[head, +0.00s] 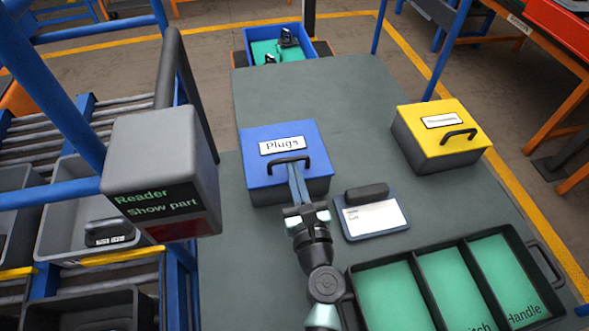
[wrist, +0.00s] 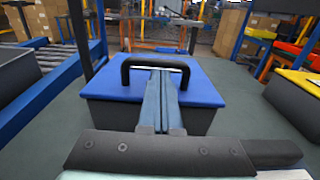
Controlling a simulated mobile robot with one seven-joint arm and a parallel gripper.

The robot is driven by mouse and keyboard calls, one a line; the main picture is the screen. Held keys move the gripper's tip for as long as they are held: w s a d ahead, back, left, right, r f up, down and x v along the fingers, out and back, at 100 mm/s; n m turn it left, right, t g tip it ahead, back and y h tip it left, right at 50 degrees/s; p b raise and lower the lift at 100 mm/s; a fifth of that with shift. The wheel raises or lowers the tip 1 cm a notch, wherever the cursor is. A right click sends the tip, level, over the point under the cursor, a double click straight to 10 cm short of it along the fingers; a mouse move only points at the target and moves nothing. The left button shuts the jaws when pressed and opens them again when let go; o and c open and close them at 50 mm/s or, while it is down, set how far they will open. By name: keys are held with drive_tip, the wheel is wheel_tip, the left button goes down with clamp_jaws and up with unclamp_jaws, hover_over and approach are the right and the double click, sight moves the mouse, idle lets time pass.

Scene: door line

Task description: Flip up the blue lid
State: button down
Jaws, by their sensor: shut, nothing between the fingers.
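A box with a blue lid (head: 284,139) labelled "Plugs" stands on the grey-green table, its lid down flat. A black handle (head: 289,164) stands on the lid near its front edge. My gripper (head: 293,169) is shut and reaches in from the front, its long fingers together at the handle. In the wrist view the blue lid (wrist: 205,85) lies ahead, with the black handle (wrist: 131,73) on it. My gripper (wrist: 160,78) ends close under the handle's bar; whether it touches the handle I cannot tell.
A yellow-lidded box (head: 455,120) stands to the right. A clipboard-like plate (head: 373,218) lies right of my gripper. A black tray (head: 455,285) with green compartments is at front right. A grey reader (head: 160,175) stands at left. A blue bin (head: 280,45) is behind the table's far edge.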

drive_tip(key=shift+r+p, duration=0.3)
drive_tip(key=r+g+p, duration=0.1)
drive_tip(key=r+p, duration=0.1)
drive_tip(key=p, duration=0.3)
drive_tip(key=shift+w, duration=0.2)
drive_tip(key=r+p, duration=0.1)
drive_tip(key=p, duration=0.1)
drive_tip(key=r+g+p, duration=0.1)
drive_tip(key=p, duration=0.1)
drive_tip(key=shift+w+a, duration=0.1)
drive_tip(key=shift+w, duration=0.2)
drive_tip(key=p, duration=0.2)
drive_tip(key=r+p, duration=0.1)
drive_tip(key=p, duration=0.1)
drive_tip(key=shift+w+a+r, duration=0.1)
drive_tip(key=shift+w+r, duration=0.1)
drive_tip(key=shift+w, duration=0.2)
drive_tip(key=w+a+r+p, duration=0.2)
drive_tip(key=w+r+p, duration=0.3)
drive_tip(key=w+r, duration=0.3)
drive_tip(key=shift+w+a+r, duration=0.3)
drive_tip(key=shift+w+r, duration=0.05)
drive_tip(key=shift+w, duration=2.05)
drive_tip(key=shift+w, duration=0.1)
drive_tip(key=shift+r+p, duration=0.15)
drive_tip(key=shift+p, duration=0.3)
